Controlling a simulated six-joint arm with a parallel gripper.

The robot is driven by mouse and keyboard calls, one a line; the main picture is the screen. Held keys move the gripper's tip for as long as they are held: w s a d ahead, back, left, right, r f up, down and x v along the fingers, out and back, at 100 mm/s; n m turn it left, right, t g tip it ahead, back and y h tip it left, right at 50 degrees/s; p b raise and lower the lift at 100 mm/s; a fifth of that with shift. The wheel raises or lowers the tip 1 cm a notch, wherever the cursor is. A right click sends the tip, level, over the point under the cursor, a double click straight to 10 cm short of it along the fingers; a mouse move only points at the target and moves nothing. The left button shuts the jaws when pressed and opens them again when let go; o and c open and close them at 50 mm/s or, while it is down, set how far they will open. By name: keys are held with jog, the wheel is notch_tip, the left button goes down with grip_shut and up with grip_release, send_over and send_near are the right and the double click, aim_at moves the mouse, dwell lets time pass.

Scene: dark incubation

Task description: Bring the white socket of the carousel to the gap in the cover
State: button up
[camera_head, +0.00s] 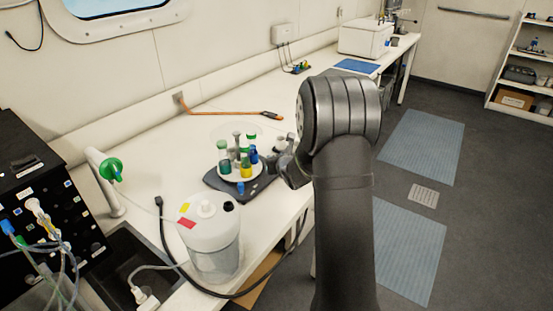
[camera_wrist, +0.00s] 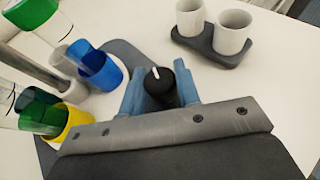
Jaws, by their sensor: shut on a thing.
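The carousel (camera_head: 232,178) stands on a dark base (camera_head: 213,183) on the bench, with coloured sockets and capped tubes around a grey post. In the wrist view a blue socket (camera_wrist: 112,74), a yellow socket (camera_wrist: 78,117) and a green one show at the left. A pale socket (camera_wrist: 60,56) behind the blue one may be the white socket; it is partly hidden. A faint clear cover (camera_head: 236,128) seems to lie above the carousel; I cannot make out its gap. My gripper (camera_wrist: 161,88) is shut on a black knob (camera_wrist: 159,79) with a white mark, right of the sockets.
Two white cups (camera_wrist: 232,32) stand in a grey holder beyond the knob. A white-lidded container (camera_head: 213,245) stands on the bench in front of the carousel. An orange-cabled tool (camera_head: 270,115) lies behind.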

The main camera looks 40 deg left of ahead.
jog(key=shift+r, duration=0.1)
dwell(0.3)
jog(key=o, duration=1)
jog(key=v, duration=1.7)
jog(key=shift+s+d, duration=0.15)
